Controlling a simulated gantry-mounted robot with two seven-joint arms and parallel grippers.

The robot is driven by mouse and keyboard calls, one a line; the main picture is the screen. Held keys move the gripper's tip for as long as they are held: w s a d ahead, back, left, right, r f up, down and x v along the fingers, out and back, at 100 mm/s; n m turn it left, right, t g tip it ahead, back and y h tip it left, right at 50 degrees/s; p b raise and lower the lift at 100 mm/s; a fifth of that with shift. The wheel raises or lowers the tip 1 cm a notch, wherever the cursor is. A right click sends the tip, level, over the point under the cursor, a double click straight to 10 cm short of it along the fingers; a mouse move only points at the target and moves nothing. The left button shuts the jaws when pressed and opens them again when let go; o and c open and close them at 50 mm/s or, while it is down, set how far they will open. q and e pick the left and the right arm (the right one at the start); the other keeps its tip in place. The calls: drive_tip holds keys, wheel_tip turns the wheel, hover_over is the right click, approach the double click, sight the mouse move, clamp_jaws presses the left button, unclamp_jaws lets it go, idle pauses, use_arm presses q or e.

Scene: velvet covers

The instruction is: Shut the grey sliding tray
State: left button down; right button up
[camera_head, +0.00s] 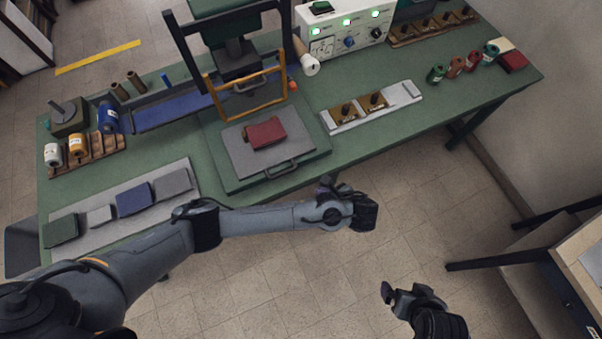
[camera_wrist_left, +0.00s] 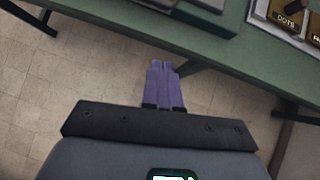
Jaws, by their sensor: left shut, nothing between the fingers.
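The grey sliding tray (camera_head: 239,158) is pulled out toward the front of the green press base, with a dark bar handle (camera_head: 281,168) on its front edge. A dark red cover (camera_head: 265,133) lies on it. My left gripper (camera_head: 328,183) is beyond the front table edge, to the right of the handle and apart from it. Its purple fingers (camera_wrist_left: 163,85) are shut and empty in the left wrist view, pointing toward the table edge. My right gripper (camera_head: 388,293) is over the floor at lower right, its fingers too unclear to judge.
An orange-brown guard frame (camera_head: 246,91) stands behind the tray under the dark press. A light rack with stamps (camera_head: 371,106) lies to the right. A grey mat (camera_head: 99,217) with several folded covers lies at the left. Green table shows between tray and rack.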

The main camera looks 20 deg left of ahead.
use_arm(q)
drive_tip(key=shift+w+a+f, duration=1.1)
drive_tip(key=shift+a+f, duration=0.15)
drive_tip(key=shift+a, duration=0.3)
drive_tip(key=shift+w+a+f, duration=1.1)
drive_tip(key=shift+a+f, duration=0.1)
drive_tip(key=shift+a, duration=0.3)
drive_tip(key=shift+w+a+f, duration=1.1)
drive_tip(key=shift+a+f, duration=0.15)
drive_tip(key=shift+a, duration=0.3)
